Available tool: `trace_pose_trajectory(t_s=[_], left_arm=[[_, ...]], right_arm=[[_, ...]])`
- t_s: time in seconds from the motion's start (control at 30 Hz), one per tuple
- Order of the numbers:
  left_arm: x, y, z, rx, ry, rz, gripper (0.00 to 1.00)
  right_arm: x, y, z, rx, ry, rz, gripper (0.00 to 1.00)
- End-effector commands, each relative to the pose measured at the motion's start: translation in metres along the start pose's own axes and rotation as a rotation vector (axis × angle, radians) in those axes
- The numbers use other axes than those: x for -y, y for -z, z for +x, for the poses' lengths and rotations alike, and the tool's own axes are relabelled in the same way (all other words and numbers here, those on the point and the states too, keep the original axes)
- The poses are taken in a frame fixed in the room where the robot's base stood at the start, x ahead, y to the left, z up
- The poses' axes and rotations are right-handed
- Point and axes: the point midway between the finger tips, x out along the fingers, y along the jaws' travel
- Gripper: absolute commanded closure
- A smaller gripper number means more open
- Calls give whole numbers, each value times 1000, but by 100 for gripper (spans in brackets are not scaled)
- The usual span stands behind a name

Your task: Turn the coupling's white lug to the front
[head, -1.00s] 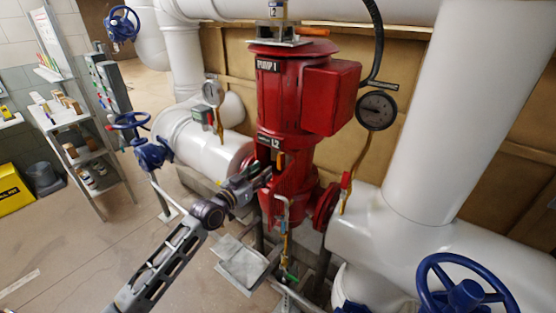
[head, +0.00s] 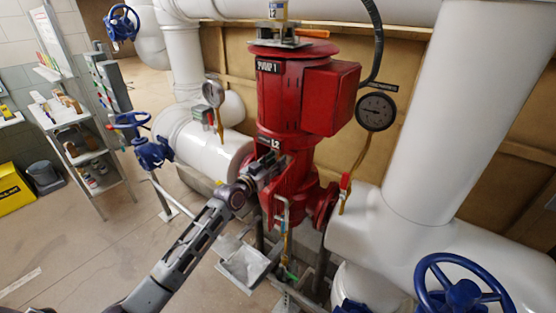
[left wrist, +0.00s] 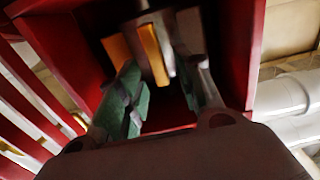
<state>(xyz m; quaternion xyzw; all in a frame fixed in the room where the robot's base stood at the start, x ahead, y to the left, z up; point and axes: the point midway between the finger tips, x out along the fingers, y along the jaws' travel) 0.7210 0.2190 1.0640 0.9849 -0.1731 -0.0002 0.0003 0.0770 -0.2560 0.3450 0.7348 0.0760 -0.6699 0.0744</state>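The red pump (head: 285,100) stands at the middle, with a dark opening in its front below the lower label plate. My left gripper (head: 270,168) reaches into that opening; its fingertips are hard to make out in the head view. In the left wrist view my left gripper (left wrist: 160,62) has its green-padded fingers apart inside the red housing (left wrist: 70,50). Beyond and between them are an orange bar (left wrist: 118,48), a tan-orange bar (left wrist: 153,55) and pale grey parts. I cannot tell for sure which is the coupling's white lug. The right gripper is out of view.
A round gauge (head: 376,111) hangs right of the pump. White pipes (head: 440,110) stand around it. A blue handwheel (head: 463,292) is at the lower right and a blue valve (head: 150,152) at the left. Open floor (head: 80,240) lies at the left.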

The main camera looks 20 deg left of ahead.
Motion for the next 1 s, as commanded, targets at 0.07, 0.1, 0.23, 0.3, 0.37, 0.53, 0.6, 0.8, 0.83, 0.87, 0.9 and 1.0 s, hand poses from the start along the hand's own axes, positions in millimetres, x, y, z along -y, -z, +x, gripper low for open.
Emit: trace_pose_trajectory(t_s=[0.07,0.1,0.23,0.3,0.37,0.53,0.6,0.8,0.83,0.87,0.9,1.0], left_arm=[[0,1,7,-1,0,1,64],[0,0,9,0,0,1,64],[0,1,16,-1,0,0,64],[0,0,18,-1,0,-1,64],[0,0,19,0,0,-1,64],[0,0,19,0,0,0,64],[0,0,19,0,0,0,64],[0,0,19,0,0,0,80],[0,0,19,0,0,0,84],[0,0,19,0,0,0,87],[0,0,19,0,0,0,93],[0,0,19,0,0,0,100]], right_arm=[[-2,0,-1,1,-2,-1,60],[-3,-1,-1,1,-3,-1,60],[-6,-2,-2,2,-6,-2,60],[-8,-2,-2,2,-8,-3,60],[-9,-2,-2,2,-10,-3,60],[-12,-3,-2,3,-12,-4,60],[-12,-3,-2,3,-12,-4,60],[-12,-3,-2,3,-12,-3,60],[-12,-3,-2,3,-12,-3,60],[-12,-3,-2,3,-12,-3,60],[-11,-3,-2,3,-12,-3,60],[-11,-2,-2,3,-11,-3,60]])
